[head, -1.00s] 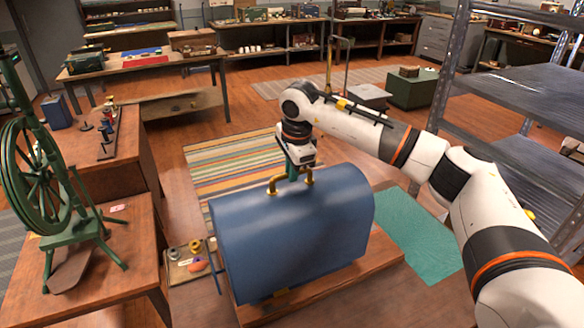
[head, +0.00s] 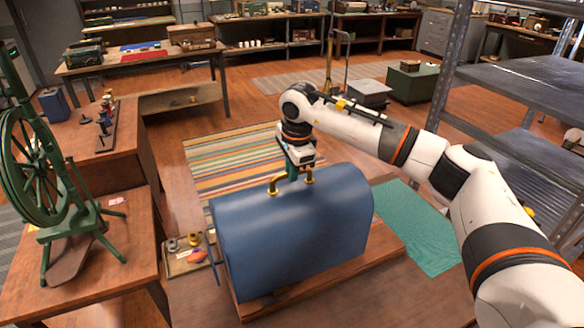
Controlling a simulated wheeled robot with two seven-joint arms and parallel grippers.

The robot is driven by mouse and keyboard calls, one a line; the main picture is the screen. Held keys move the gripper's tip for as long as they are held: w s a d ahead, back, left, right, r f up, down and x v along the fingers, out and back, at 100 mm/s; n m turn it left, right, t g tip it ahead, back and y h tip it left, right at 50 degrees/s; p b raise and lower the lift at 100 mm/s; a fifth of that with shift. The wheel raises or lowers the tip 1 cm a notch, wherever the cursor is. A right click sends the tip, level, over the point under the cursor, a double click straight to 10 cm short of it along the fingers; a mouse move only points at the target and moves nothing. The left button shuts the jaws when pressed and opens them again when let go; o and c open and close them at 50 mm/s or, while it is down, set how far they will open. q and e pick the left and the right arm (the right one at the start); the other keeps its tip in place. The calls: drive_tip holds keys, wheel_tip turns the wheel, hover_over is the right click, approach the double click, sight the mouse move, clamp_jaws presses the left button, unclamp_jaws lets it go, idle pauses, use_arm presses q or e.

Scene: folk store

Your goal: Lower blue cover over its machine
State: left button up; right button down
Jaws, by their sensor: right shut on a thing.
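The blue cover (head: 295,235) is a rounded, box-like hood with a brass handle on top. It is over a wooden base board (head: 385,248), and its lower edge looks close to the board; whether it touches all round I cannot tell. The machine is hidden, presumably by the cover, and none of it shows. My right gripper (head: 292,176) comes down from above and is shut on the brass handle (head: 275,185) at the top of the cover. My left gripper is out of view.
A green spinning wheel (head: 40,170) stands on a wooden table (head: 110,270) at left. A small tray of spools (head: 185,265) lies left of the cover. A metal shelf (head: 520,75) is at right.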

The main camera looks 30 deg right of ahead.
drive_tip(key=shift+f, duration=0.25)
drive_tip(key=c, duration=1.3)
unclamp_jaws()
drive_tip(key=shift+s, duration=0.1)
drive_tip(key=shift+c, duration=0.2)
drive_tip(key=shift+f, duration=0.15)
drive_tip(key=shift+r, duration=0.25)
wheel_tip(320, 180, up, 12)
drive_tip(key=s+b, duration=0.2)
drive_tip(key=b, duration=0.1)
drive_tip(key=shift+s+f, duration=0.2)
drive_tip(key=shift+s+a+f, duration=0.1)
